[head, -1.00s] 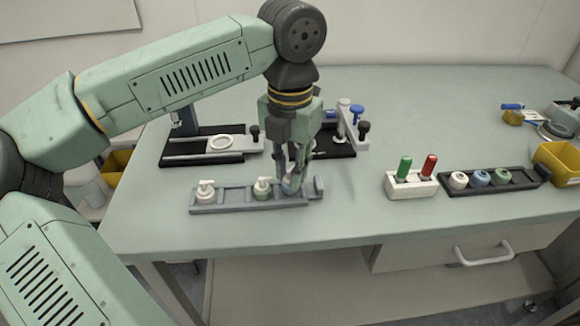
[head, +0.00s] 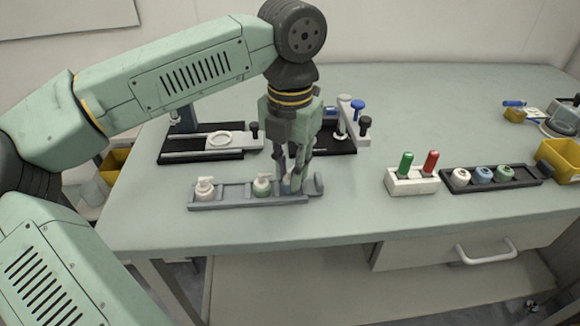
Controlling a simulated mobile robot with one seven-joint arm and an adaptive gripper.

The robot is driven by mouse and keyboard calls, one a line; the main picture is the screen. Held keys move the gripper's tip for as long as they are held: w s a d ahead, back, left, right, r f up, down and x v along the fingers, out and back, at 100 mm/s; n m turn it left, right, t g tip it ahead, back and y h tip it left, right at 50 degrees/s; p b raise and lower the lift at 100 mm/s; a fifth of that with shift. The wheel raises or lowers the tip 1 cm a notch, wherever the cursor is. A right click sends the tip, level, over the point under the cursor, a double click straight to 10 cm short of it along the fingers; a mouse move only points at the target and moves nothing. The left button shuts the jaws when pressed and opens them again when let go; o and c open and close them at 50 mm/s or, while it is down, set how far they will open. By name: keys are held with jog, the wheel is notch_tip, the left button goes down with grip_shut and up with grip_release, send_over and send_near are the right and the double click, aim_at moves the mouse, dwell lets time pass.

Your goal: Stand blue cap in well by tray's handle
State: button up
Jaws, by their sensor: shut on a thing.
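The grey tray (head: 234,202) lies near the table's front edge, with its upturned handle (head: 319,184) at the right end. A white cap (head: 205,187) stands in its left part and a green-and-white cap (head: 262,184) stands nearer the middle. My gripper (head: 293,186) points down over the well beside the handle. It is shut on the blue cap (head: 286,187), which shows only as a small pale blue patch between and beside the fingers. The fingers hide most of the cap, so I cannot tell whether it rests on the well's floor.
A dark tray (head: 525,181) holds white, blue and green caps at the right. Beside it a white block (head: 412,188) holds green and red pegs. Black-based fixtures (head: 200,157) stand behind the grey tray. The table's middle front is clear.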

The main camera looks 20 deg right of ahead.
jog(key=o, duration=0.8)
jog(key=shift+r+p, duration=2.3)
jog(key=shift+r, duration=1.2)
